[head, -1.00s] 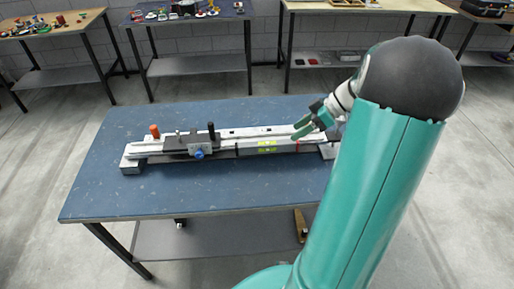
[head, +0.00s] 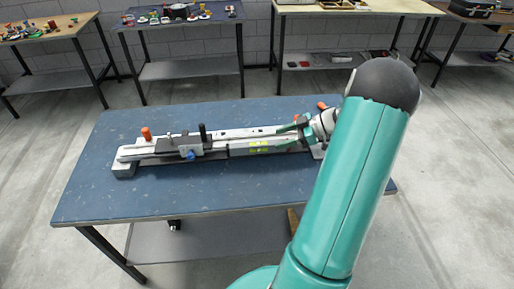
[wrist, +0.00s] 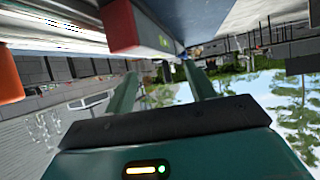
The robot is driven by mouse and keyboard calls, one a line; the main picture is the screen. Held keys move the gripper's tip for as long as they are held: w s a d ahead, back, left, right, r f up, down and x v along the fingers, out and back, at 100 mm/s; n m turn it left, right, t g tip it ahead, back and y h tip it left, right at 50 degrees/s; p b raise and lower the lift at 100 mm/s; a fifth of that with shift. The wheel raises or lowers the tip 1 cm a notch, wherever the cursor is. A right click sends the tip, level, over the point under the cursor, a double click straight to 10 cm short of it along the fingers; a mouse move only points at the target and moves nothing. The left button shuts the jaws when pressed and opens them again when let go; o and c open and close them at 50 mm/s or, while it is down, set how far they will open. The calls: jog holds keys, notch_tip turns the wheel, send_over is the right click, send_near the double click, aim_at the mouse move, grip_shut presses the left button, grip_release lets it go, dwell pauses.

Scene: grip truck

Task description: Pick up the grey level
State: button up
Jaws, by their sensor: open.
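The grey level (head: 258,147) is a long bar with yellow-green vials. It lies along the front of a long metal rail assembly (head: 240,132) on the blue table. In the wrist view the level (wrist: 152,27) shows its red end cap at the top centre. My gripper (head: 289,137) is open at the right end of the level, with green fingers pointing left. In the wrist view my fingers (wrist: 160,72) stand apart, with the level's end above the gap. I cannot tell whether the fingers straddle it.
The blue table (head: 90,180) has clear room in front of the rail. A black clamp block with a blue knob (head: 190,154) and an orange knob (head: 146,133) stand on the rail's left part. Other workbenches (head: 180,20) with small objects stand along the back wall.

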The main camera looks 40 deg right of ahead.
aim_at(258, 143)
jog(key=shift+w+r+x, duration=0.1)
jog(key=shift+r+x, duration=0.05)
jog(key=shift+x, duration=1.6)
jog(key=shift+w+r+x, duration=0.1)
jog(key=shift+r+x, duration=0.05)
jog(key=shift+x, duration=1.65)
grip_shut()
jog(key=shift+r, duration=0.1)
